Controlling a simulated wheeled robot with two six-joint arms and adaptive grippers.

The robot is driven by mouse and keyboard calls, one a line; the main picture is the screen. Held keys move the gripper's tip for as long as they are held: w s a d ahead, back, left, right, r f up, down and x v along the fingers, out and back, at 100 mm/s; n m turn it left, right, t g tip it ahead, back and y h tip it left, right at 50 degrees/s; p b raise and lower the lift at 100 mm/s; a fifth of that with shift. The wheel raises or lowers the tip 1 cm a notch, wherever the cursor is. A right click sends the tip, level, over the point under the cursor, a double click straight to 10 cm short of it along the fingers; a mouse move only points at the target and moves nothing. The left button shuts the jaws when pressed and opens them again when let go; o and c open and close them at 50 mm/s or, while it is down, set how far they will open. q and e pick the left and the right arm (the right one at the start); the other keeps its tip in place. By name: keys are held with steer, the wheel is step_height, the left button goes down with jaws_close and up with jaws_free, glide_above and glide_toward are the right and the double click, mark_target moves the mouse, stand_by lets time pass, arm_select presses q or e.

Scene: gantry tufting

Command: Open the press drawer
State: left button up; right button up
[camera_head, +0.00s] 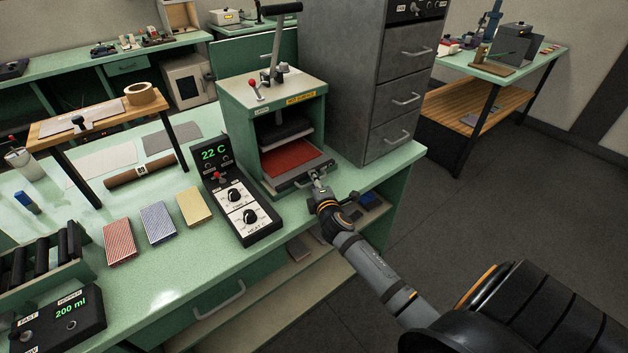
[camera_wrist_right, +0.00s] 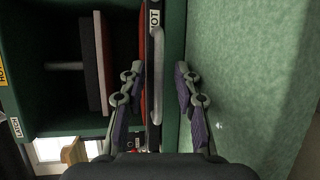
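The green press (camera_head: 272,110) stands on the bench, with a dark upper plate and a red drawer surface (camera_head: 293,157) in its opening. The drawer's dark front with its bar handle (camera_head: 300,178) is at the bottom of the opening. My right gripper (camera_head: 317,182) is at the right end of that front. In the right wrist view the grey handle (camera_wrist_right: 157,70) shows between the two spread fingers of the gripper (camera_wrist_right: 159,85). The fingers look apart from the handle, though contact at the left finger is hard to judge. My left gripper is out of view.
A control box (camera_head: 238,203) reading 22 C stands left of the press. A grey filing cabinet (camera_head: 378,90) stands close on its right. Several colored blocks (camera_head: 158,222) lie further left. The floor in front of the bench's right end is free apart from my arm.

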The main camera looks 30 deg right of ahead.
steer(key=shift+w, duration=0.25)
steer(key=shift+s, duration=0.1)
jaws_close()
steer(key=shift+d+f, duration=0.1)
steer(key=shift+f, duration=0.05)
